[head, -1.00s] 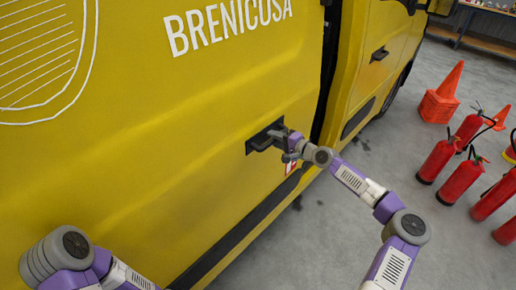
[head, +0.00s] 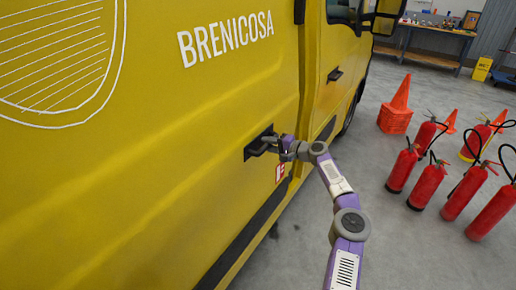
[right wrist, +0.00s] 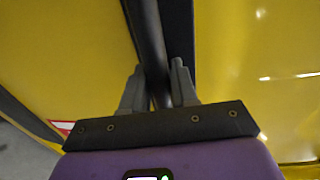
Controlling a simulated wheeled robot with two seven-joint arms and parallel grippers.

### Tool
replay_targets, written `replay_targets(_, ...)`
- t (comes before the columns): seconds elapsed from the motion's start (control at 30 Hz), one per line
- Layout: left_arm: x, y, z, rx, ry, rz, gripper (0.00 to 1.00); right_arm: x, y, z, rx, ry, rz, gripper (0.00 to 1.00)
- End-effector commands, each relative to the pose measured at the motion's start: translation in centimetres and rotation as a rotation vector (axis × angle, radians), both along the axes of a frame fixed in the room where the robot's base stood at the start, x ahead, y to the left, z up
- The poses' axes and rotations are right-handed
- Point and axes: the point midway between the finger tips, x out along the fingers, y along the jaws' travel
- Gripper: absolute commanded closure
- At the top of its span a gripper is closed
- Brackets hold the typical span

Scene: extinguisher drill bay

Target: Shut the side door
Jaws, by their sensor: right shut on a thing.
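The yellow side door (head: 150,160) of the van fills the left of the head view and bears the word BRENICOSA. Its dark handle (head: 257,146) sits near its front edge. My right gripper (head: 274,146) is shut on this handle. In the right wrist view the dark handle bar (right wrist: 145,40) runs between the two grey fingers. My left gripper is out of view.
Several red extinguishers (head: 432,180) stand on the grey floor at the right. Orange cones (head: 396,110) stand behind them, and a workbench (head: 435,38) is at the back. The floor (head: 400,255) beside the van, in front of the extinguishers, is clear.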

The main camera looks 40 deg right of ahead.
Motion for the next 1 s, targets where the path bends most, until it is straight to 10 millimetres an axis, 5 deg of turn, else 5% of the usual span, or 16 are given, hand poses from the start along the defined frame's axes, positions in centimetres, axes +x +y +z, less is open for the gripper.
replay_targets(0.73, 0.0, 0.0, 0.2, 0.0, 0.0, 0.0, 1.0, -0.4, -1.9, 0.1, 0.001, -0.002, -0.007, 1.0)
replay_targets(0.77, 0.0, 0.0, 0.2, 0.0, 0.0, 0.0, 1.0, -0.4, -1.9, 0.2, 0.001, -0.002, -0.007, 0.7)
replay_targets(0.8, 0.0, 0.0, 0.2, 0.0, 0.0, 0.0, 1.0, -0.4, -1.9, 0.2, 0.001, -0.002, -0.007, 0.64)
replay_targets(0.87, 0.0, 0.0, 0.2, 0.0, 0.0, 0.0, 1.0, -0.4, -1.9, 0.1, 0.001, -0.002, -0.007, 0.55)
replay_targets(1.0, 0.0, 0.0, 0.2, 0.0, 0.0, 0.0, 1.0, -0.5, -1.9, 0.0, 0.002, 0.001, -0.006, 0.54)
